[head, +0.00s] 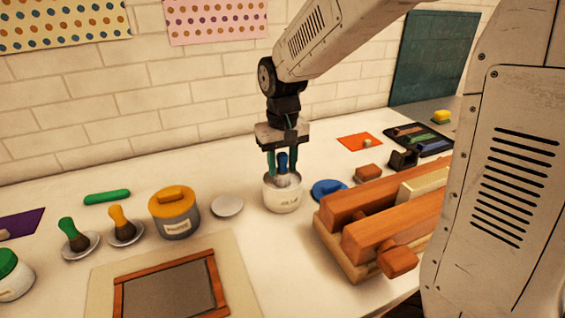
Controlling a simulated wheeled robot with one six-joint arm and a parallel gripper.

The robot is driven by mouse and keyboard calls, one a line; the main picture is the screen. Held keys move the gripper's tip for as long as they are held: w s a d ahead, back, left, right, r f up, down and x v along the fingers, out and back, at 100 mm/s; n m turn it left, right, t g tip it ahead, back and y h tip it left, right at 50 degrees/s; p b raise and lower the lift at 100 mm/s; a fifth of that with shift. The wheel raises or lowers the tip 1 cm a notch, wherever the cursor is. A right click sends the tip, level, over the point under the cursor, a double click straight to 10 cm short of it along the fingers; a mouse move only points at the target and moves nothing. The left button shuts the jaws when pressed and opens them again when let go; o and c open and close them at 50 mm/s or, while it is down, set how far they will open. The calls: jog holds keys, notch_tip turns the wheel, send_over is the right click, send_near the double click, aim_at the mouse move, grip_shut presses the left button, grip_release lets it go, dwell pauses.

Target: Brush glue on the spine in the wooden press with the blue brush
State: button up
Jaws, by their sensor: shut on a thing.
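My gripper (282,150) points down over the white glue pot (282,197) in the middle of the table. It is shut on the blue brush (282,162), whose blue handle shows between the fingers. The brush's lower end is inside the open pot, so its bristles are hidden. The wooden press (365,212) stands to the right of the pot. A pale block, the spine (424,186), shows between its orange-brown beams; part of the press is hidden behind my own body.
A blue lid (328,190) lies between pot and press. An empty saucer (227,206), a yellow-lidded jar (174,212), a yellow brush (121,225) and a green brush (73,236) stand left. A framed screen (170,285) lies in front. Small blocks lie behind the press.

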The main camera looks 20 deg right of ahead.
jog(key=shift+r, duration=3.45)
